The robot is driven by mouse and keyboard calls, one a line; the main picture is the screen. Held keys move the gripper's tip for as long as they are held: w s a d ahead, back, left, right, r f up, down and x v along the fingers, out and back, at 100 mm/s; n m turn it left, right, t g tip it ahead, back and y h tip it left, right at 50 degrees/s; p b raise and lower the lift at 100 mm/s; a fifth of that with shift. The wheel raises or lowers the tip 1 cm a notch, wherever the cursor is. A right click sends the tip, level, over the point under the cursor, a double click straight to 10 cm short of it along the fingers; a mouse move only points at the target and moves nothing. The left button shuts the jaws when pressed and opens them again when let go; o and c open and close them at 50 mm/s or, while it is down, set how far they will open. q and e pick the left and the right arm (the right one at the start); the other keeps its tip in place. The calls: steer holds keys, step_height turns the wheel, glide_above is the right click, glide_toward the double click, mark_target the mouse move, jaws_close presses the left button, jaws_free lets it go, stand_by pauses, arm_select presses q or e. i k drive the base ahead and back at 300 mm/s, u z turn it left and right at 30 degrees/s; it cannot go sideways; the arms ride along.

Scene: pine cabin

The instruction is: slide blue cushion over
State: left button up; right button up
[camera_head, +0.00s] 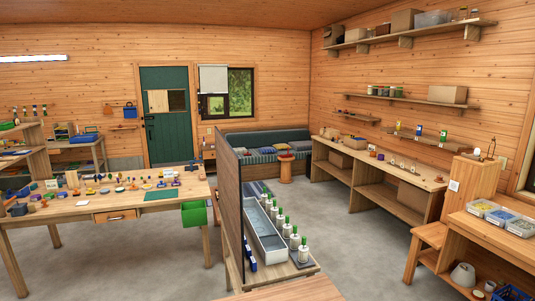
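Several small cushions lie in a row on the striped bench seat (235,158) at the back, below and right of the window. A bluish cushion (265,150) seems to be among them, but at this distance I cannot tell its colour for sure. The bench has a dark teal backrest (270,137). Neither of my grippers shows in the head view. The bench is across the room from me.
A dark upright panel (229,205) and a low table with a metal trough (262,232) and white bottles stand in front. A cluttered worktable (100,215) is on the left. Grey floor (345,235) is open right of centre.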

mark_target(268, 151)
steer(key=z, duration=2.05)
steer(key=i, duration=2.7)
steer(key=u, duration=1.3)
steer(key=i, duration=1.55)
steer(key=u, duration=1.35)
steer(key=i, duration=2.05)
